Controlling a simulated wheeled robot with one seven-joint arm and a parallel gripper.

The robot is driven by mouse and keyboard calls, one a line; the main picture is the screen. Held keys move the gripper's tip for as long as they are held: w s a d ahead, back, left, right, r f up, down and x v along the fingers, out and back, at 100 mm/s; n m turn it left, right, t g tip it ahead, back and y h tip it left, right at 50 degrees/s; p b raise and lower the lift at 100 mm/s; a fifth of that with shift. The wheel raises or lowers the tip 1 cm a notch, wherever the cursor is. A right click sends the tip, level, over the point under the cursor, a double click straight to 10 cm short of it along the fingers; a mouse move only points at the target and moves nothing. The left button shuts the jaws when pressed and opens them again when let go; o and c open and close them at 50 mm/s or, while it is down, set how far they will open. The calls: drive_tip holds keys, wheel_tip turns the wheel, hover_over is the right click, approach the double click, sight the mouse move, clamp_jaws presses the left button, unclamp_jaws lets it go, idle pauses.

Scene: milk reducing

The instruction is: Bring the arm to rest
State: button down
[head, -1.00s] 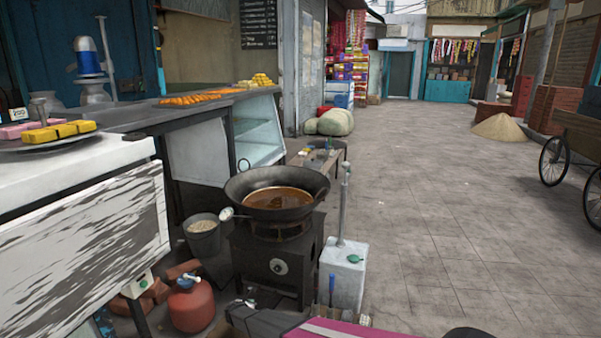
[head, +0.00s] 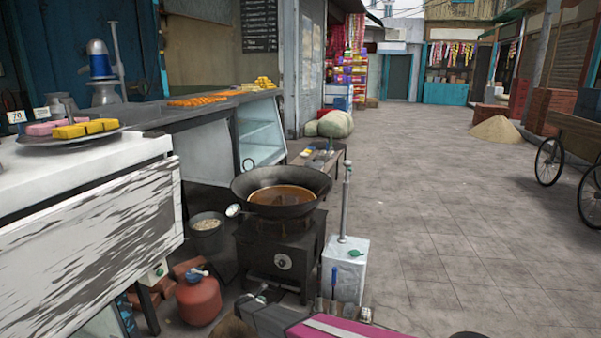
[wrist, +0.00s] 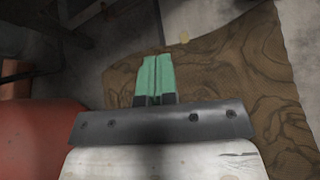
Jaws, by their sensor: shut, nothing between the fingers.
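My gripper (wrist: 156,80) shows in the wrist view with its two green fingers together and nothing between them. It points down over a brown patterned mat (wrist: 235,85) and grey ground. A rounded red surface (wrist: 40,140), likely the gas cylinder, is close by on the left of the wrist view. I cannot make out my gripper clearly in the head view.
In the head view a wide black pan (head: 316,186) of brown liquid sits on a dark stove (head: 262,252). A red gas cylinder (head: 199,299) and a grey bucket (head: 207,238) stand left of it. A white block (head: 345,272) stands right. Paving (head: 440,220) beyond is clear.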

drive_tip(key=s+d+r+m+g+h, duration=0.1)
drive_tip(key=s+d+r+m+g, duration=0.3)
drive_tip(key=d+r+m, duration=0.6)
drive_tip(key=s+d+r+m+g, duration=0.2)
drive_tip(key=s+d+r+m, duration=0.4)
drive_tip(key=d, duration=0.8)
drive_tip(key=s+d+r+m+g+y, duration=0.2)
drive_tip(key=s+d+r+m, duration=0.4)
drive_tip(key=s+r, duration=0.3)
drive_tip(key=s+d+r+m+g+y, duration=0.2)
drive_tip(key=s+d+r+m+y, duration=0.2)
drive_tip(key=s+d+r+m, duration=0.3)
drive_tip(key=s+d+r, duration=0.1)
drive_tip(key=s+r, duration=0.2)
drive_tip(key=s, duration=0.1)
drive_tip(key=shift+s+d, duration=0.2)
drive_tip(key=shift+s, duration=0.05)
